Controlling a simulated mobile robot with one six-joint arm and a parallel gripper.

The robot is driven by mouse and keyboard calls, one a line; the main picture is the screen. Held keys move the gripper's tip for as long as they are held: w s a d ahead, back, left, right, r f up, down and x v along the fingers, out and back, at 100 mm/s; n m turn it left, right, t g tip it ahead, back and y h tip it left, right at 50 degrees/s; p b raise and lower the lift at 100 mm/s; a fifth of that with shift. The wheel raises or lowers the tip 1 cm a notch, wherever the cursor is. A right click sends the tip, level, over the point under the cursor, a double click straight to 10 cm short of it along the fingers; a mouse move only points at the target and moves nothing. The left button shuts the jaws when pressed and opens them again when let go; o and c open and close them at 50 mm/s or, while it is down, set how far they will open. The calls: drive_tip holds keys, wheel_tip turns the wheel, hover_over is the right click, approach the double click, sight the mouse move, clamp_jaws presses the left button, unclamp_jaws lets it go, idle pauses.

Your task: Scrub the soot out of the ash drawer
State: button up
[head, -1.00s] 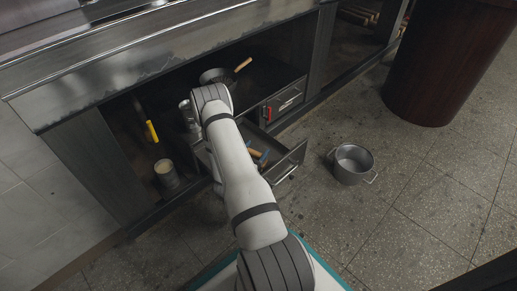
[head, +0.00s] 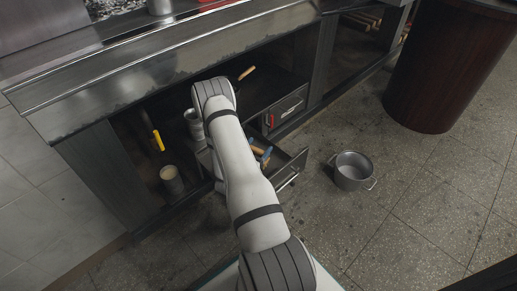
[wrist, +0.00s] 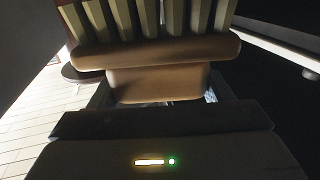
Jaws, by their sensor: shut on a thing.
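A brush with a wooden block (wrist: 150,83) and a row of pale, thick bristles fills the upper part of the wrist view. My gripper (wrist: 158,100) is shut on the brush's wooden body, and the fingertips are largely hidden by it. The ash drawer (head: 291,168) is pulled out below the counter in the head view. A wooden and blue piece (head: 261,152) shows over the drawer beside my arm, probably the brush and my gripper. My arm hides much of the drawer, and I cannot tell whether the bristles touch it or where soot lies.
A metal pot (head: 353,171) stands on the floor right of the drawer. A dark round bin (head: 440,70) is further right. A can (head: 172,180), a yellow-handled tool (head: 157,140) and a pan with a wooden handle (head: 246,73) are in the open cabinet.

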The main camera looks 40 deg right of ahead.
drive_tip(key=shift+r+p, duration=0.9)
drive_tip(key=shift+r, duration=0.6)
